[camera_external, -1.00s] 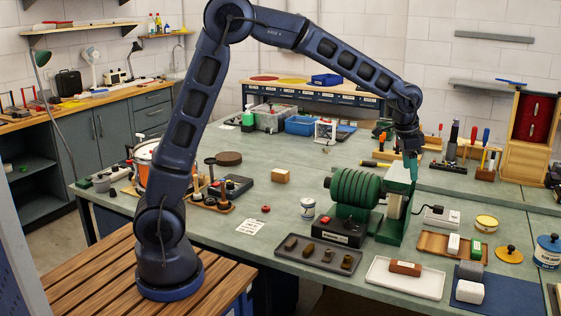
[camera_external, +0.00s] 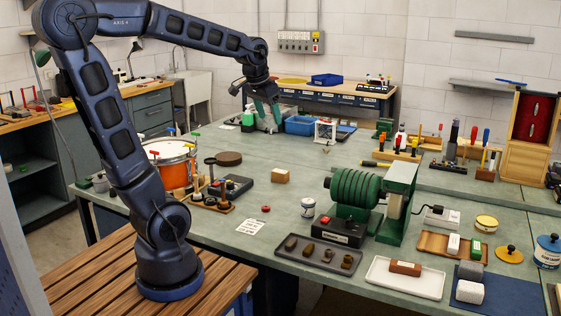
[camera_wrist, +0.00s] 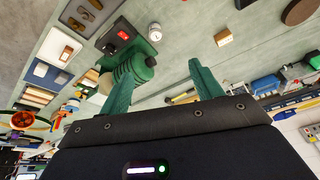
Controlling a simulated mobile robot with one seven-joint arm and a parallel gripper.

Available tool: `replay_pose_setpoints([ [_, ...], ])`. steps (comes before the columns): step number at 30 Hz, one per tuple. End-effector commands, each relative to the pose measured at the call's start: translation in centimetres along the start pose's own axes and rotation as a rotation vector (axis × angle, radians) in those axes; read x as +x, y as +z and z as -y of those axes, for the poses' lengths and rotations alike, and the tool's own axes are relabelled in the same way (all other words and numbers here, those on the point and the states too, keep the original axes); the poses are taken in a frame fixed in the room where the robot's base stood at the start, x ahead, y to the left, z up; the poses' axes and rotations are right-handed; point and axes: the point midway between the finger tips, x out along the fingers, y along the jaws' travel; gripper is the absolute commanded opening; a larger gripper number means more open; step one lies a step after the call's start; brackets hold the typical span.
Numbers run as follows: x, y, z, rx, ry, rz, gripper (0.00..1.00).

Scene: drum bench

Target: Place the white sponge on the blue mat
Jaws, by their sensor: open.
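The white sponge (camera_external: 469,292) is a small white block at the front right of the bench. It rests on the left part of the dark blue mat (camera_external: 520,296). A grey block (camera_external: 470,271) lies just behind it, at the mat's back left. In the wrist view the white sponge (camera_wrist: 41,70) and the mat (camera_wrist: 50,73) appear small at the left. My gripper (camera_external: 267,122) is at the back left of the bench, far from the sponge and mat. Its two green fingers (camera_wrist: 160,68) are spread in the wrist view with nothing between them.
A white tray (camera_external: 425,288) with a brown block lies left of the mat. A green ribbed machine (camera_external: 355,190) stands mid-bench. A wooden tray (camera_external: 432,246) holds small blocks. A blue bin (camera_external: 302,125) and an orange drum (camera_external: 168,172) stand near the back and left.

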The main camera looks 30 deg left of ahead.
Motion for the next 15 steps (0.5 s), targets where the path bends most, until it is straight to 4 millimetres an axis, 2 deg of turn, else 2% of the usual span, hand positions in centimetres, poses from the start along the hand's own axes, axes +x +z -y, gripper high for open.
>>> replay_pose_setpoints([
  [1,-0.6,1.7,1.1,-0.038,-0.012,-0.009,0.65],
  [6,-1.7,7.3,3.8,-0.16,-0.047,-0.029,0.65],
  [12,-2.1,13.5,5.6,-0.292,-0.086,-0.049,0.65],
  [15,-2.0,15.7,6.0,-0.338,-0.1,-0.056,0.65],
])
